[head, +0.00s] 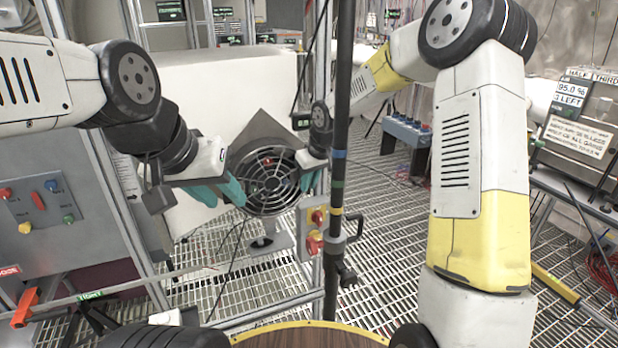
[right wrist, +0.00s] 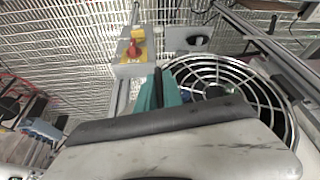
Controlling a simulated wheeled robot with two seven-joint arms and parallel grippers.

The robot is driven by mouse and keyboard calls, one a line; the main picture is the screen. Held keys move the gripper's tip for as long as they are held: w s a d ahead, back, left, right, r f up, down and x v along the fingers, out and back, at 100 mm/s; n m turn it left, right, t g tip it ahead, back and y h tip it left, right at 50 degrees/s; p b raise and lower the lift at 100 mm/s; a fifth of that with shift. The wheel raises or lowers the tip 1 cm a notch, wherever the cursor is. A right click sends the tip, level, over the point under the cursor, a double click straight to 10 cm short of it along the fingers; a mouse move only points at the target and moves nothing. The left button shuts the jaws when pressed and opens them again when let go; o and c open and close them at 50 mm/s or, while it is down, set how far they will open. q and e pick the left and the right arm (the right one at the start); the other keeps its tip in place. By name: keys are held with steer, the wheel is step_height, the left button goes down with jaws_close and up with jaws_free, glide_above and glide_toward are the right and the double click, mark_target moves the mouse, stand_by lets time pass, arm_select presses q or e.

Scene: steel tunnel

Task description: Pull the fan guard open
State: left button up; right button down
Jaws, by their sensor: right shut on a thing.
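The fan guard (head: 268,182) is a round, dark wire grille in front of the fan, in the middle of the head view. In the right wrist view the guard (right wrist: 222,68) shows as pale concentric rings with spokes. My right gripper (head: 310,178) is at the guard's right edge in the head view. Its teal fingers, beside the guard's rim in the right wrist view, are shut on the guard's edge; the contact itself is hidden. My left gripper (head: 226,196) is to the left of the guard, its teal fingers apart and apparently empty.
A dark vertical pole (head: 340,150) stands close to my right gripper. A grey button panel (head: 45,205) is at the left. A round wooden top (head: 305,336) is in front.

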steer(key=s, duration=0.6)
steer(key=shift+d, duration=0.25)
steer(key=shift+s, duration=0.1)
steer(key=c, duration=1.5)
jaws_free()
steer(key=shift+r, duration=0.1)
steer(key=v, duration=0.7)
steer(key=shift+s+d+r, duration=0.15)
steer(key=shift+s+r, duration=0.05)
steer(key=shift+r, duration=0.1)
